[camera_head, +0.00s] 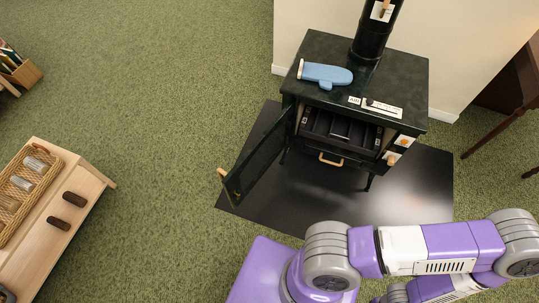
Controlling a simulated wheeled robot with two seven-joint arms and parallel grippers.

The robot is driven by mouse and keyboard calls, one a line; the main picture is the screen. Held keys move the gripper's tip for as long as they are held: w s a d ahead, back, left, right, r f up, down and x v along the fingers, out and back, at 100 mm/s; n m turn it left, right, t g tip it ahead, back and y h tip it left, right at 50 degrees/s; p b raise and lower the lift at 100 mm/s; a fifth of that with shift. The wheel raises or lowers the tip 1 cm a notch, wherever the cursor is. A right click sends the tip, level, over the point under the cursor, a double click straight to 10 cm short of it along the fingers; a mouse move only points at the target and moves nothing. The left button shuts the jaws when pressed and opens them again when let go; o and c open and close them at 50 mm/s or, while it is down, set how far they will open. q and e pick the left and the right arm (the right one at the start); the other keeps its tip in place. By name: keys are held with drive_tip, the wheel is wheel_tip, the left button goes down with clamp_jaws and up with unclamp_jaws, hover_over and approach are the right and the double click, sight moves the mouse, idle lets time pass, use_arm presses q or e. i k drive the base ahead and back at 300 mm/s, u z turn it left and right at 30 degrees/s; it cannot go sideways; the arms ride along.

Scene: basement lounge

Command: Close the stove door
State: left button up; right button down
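The dark green stove (402,72) stands at the upper right on a black floor mat (412,190). Its door (262,158) hangs open, swung out to the left from the stove's left front edge. A wooden knob (222,172) is at the door's free end. The open front shows a dark inside with a grate (340,130). A purple and white arm of mine reaches across the lower right, apart from the door and stove. Neither of my grippers shows.
A wooden cabinet (50,225) with a wicker tray (14,222) stands at the left. Green carpet between cabinet and door is clear. Dark wooden furniture (510,90) is at right.

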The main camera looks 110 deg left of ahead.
sight(244, 177)
drive_tip(key=k, duration=2)
drive_tip(key=u, duration=2.1)
